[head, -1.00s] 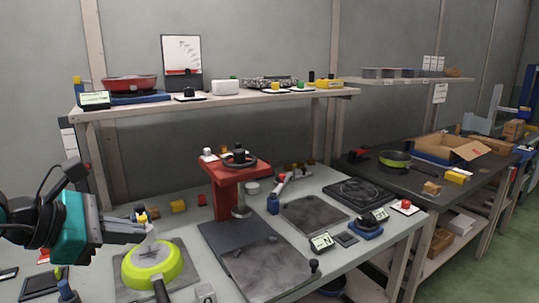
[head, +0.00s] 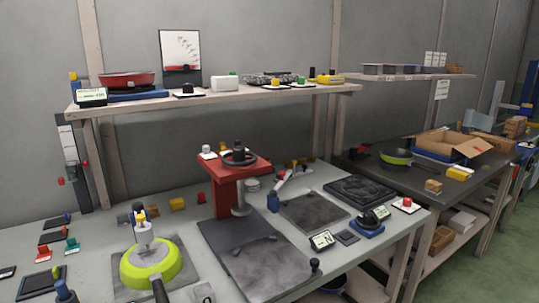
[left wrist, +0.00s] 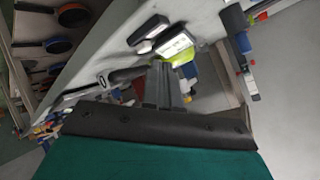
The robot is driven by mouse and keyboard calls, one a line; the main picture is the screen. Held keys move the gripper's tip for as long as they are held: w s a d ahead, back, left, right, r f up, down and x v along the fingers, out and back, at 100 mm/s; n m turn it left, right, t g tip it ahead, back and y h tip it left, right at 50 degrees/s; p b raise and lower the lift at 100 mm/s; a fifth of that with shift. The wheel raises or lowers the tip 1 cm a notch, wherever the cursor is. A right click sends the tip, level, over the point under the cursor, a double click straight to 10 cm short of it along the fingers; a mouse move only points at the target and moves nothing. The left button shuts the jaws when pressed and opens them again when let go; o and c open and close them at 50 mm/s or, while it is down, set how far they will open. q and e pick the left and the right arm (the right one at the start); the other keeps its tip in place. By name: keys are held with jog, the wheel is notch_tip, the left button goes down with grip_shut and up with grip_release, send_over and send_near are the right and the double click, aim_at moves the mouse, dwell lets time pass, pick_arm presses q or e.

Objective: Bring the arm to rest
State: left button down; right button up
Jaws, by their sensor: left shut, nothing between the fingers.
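My left gripper (left wrist: 164,84) shows in the left wrist view, its grey fingers together with nothing between them. My left arm and gripper are out of the head view. A lime-green pan (head: 172,268) sits on a grey pad (head: 190,285) at the front left of the bench, with its dark handle towards the front edge. A small lime-green patch (left wrist: 186,70) lies beyond the fingertips in the left wrist view. My right gripper is in neither view.
A red press (head: 222,185) stands mid-bench. A shelf (head: 210,103) above holds a red pan (head: 128,79). Red and green pieces (head: 70,246) lie at the left. A dark side bench (head: 400,190) holds an open cardboard box (head: 455,146).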

pick_arm(q)
jog(key=s+d+f+n+g+h, duration=0.2)
jog(key=s+d+f+g, duration=0.15)
jog(key=s, duration=0.35)
jog(key=s+d+f+n+g+h, duration=0.1)
jog(key=s+d+f+g, duration=0.1)
jog(key=s+f+g, duration=0.3)
jog(key=w+d+f+t+h+p, duration=0.1)
jog(key=w+d+f+t, duration=0.1)
jog(key=w+f+t, duration=0.4)
notch_tip(320, 180, down, 2)
jog(key=shift+d+t+h, duration=0.35)
jog(key=shift+t+h, duration=0.05)
jog(key=shift+t, duration=0.75)
